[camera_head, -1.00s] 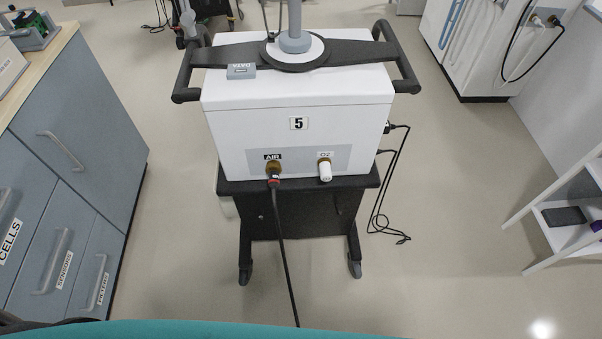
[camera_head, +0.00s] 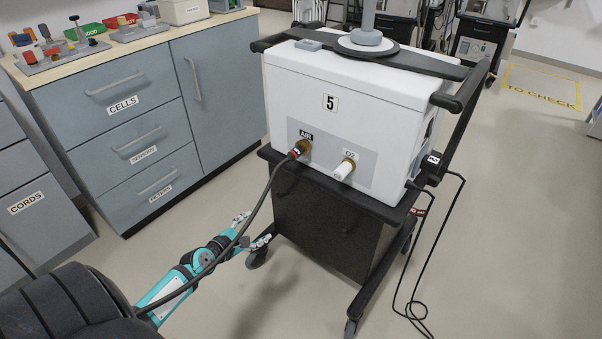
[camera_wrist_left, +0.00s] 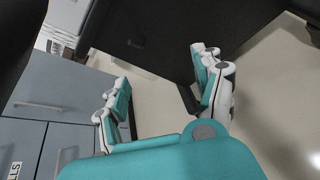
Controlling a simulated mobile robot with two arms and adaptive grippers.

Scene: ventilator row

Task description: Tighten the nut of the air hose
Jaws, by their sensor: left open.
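The white ventilator (camera_head: 345,120), marked 5, stands on a black wheeled cart (camera_head: 325,215). The brass AIR port (camera_head: 305,146) is on its lower front panel. The black air hose (camera_head: 262,200) ends there in a dark end with a red band, the nut (camera_head: 296,152), and hangs down across my left arm. A white-capped O2 port (camera_head: 345,169) is to its right. My left gripper (camera_head: 253,229) is open and empty, low in front of the cart and well below the nut. Its spread fingers also show in the left wrist view (camera_wrist_left: 162,90). My right gripper is not in view.
A blue-grey drawer cabinet (camera_head: 150,110) with a wooden top holding tools and trays stands at the left. Black cables (camera_head: 430,255) hang at the cart's right side. The floor in front of the cart is clear.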

